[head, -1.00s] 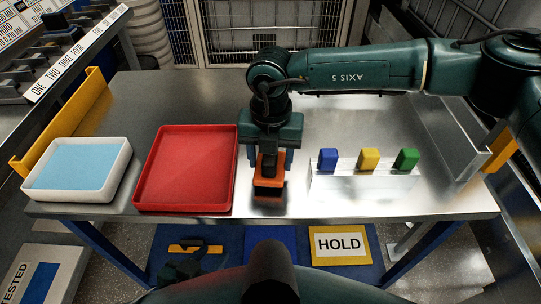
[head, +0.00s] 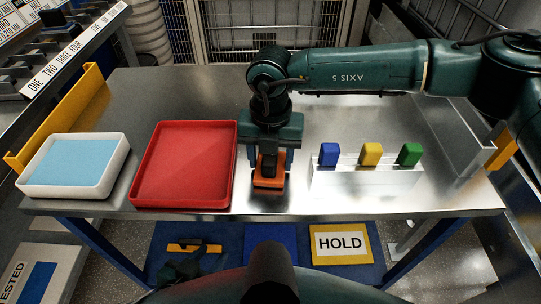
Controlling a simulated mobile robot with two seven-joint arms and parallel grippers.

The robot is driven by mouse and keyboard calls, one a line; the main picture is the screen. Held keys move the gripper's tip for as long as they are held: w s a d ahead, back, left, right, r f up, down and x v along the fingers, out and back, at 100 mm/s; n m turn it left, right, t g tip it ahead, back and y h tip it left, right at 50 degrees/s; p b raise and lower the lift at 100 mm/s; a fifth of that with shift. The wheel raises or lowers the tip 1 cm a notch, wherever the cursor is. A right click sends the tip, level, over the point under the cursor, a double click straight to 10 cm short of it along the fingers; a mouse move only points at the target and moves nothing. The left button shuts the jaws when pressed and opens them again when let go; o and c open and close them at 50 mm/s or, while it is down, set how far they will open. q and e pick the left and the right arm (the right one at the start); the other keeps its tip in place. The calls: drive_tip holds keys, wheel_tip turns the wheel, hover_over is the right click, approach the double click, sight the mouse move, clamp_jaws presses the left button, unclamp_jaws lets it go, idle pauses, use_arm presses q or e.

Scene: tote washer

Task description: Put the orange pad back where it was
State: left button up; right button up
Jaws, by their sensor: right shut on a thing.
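The orange pad (head: 269,183) is under my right gripper (head: 269,172), between the red tray (head: 133,193) and the clear rack (head: 360,182). My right gripper points down and is shut on the pad. The pad is at or just above the bare metal table; I cannot tell if it touches. The rack holds a blue pad (head: 328,154), a yellow pad (head: 371,154) and a green pad (head: 409,154) in a row. My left gripper (head: 190,266) is low at the bottom left, below the table edge, dark and partly hidden; its jaws are unclear.
A white tray (head: 75,193) with a light blue inside stands at the left of the table (head: 180,90). The red tray is empty. A yellow side rail (head: 60,115) edges the left. A HOLD sign (head: 340,243) lies below the table. The table behind the trays is clear.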

idle(0.4)
drive_tip(key=shift+f+b, duration=0.15)
drive_tip(key=shift+b, duration=0.25)
drive_tip(key=o, duration=1.5)
drive_tip(key=shift+o, duration=0.2)
drive_tip(key=shift+r+p, duration=1.35)
drive_tip(key=shift+r, duration=1.75)
drive_tip(key=shift+r+p, duration=0.5)
drive_tip(key=shift+r, duration=0.95)
